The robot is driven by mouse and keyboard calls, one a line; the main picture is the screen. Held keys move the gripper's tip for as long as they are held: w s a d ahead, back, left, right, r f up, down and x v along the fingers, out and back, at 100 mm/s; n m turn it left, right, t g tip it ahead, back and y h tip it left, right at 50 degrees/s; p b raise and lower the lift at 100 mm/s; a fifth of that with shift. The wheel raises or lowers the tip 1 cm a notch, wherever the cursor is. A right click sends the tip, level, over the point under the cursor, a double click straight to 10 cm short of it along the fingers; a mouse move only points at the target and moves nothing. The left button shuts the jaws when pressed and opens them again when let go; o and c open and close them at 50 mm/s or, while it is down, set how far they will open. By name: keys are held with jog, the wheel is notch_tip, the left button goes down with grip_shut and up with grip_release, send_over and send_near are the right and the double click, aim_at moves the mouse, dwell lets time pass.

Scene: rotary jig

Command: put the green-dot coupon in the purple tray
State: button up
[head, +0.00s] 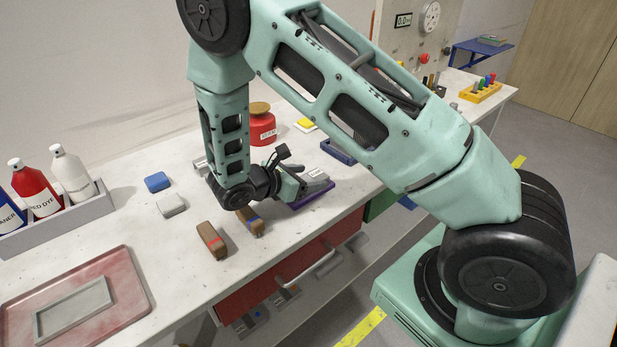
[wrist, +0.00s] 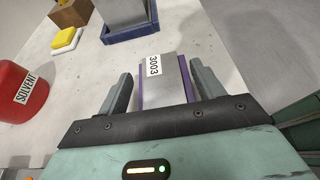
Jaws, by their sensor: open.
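A grey coupon with a white label reading 3003 (wrist: 164,88) lies in the purple tray (wrist: 186,78), whose edges show on both sides of it. No green dot shows on its visible face, so I cannot tell its colour mark. My gripper (wrist: 161,72) is open, with one finger on each side of the coupon and gaps between. In the head view the purple tray (head: 318,197) is partly hidden by my gripper (head: 311,184) at the bench's front edge.
A blue tray (wrist: 128,35) holding a grey piece stands just beyond. A red solvent can (head: 262,128) is behind my gripper. Two brown blocks, one red-marked (head: 211,240) and one blue-marked (head: 250,222), lie to the left. A red tray (head: 130,285) is front left.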

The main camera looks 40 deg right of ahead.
jog(key=b+v, duration=0.1)
jog(key=v, duration=1)
jog(key=shift+s+b, duration=0.1)
jog(key=shift+b, duration=0.25)
jog(key=s+a+r+m+y, duration=0.3)
jog(key=s+a+y, duration=0.1)
jog(key=s, duration=0.4)
jog(key=s+a+r+m+y, duration=0.3)
jog(key=s+a+m+y, duration=0.1)
jog(key=s, duration=0.3)
jog(key=s+a+r+m+y, duration=0.3)
jog(key=s+a+y, duration=0.2)
jog(key=s, duration=0.3)
jog(key=shift+s+a+m+y, duration=0.25)
jog(key=shift+s+m+y, duration=0.15)
jog(key=shift+y, duration=0.2)
